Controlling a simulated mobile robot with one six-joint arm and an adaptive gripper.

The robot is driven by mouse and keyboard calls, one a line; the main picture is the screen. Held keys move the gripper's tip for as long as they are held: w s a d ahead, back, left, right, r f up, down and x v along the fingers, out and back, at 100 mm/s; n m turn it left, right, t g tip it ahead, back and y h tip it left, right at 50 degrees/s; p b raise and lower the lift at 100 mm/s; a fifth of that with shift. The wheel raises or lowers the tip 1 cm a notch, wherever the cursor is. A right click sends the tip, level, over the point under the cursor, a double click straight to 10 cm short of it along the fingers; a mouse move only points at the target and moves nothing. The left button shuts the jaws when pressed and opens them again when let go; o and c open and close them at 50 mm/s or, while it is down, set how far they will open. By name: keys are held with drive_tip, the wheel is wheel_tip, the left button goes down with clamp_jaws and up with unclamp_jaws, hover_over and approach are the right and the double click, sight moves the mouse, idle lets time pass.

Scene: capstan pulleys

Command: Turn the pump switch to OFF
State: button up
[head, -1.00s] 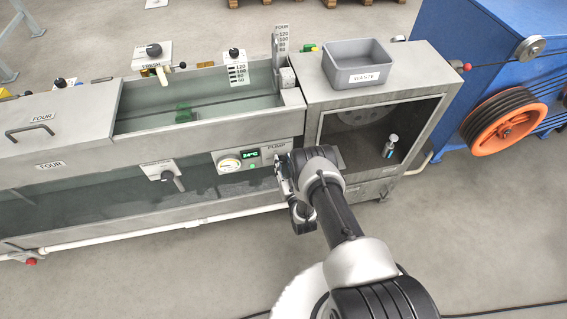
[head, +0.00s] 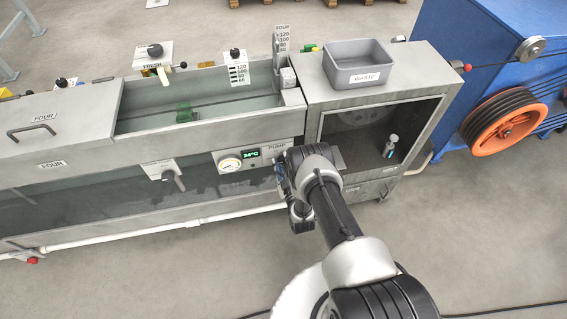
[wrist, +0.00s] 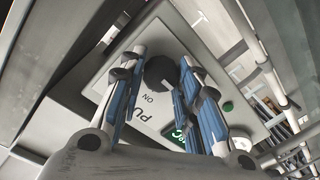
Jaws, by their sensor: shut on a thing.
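The pump switch is a dark round knob (wrist: 158,72) on a pale panel (wrist: 178,35) lettered PUMP and ON in the wrist view. My gripper (wrist: 160,68) is shut on the knob, with one blue-padded finger on each side. The fingers hide parts of the knob and the panel; I cannot tell which mark the knob points at. A green lamp (wrist: 228,106) beside the lettering looks dark. In the head view, my gripper (head: 281,174) is at the right end of the pump panel (head: 268,148) and hides the knob.
Another lever (head: 172,177) is farther left on the tank front. A grey waste bin (head: 357,66) stands on the cabinet above right. The floor in front is clear.

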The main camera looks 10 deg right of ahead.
idle(0.3)
drive_tip(key=o, duration=1.1)
drive_tip(key=shift+c, duration=0.2)
drive_tip(key=s, duration=1.2)
drive_tip(key=shift+d+r, duration=0.15)
drive_tip(key=shift+r, duration=0.15)
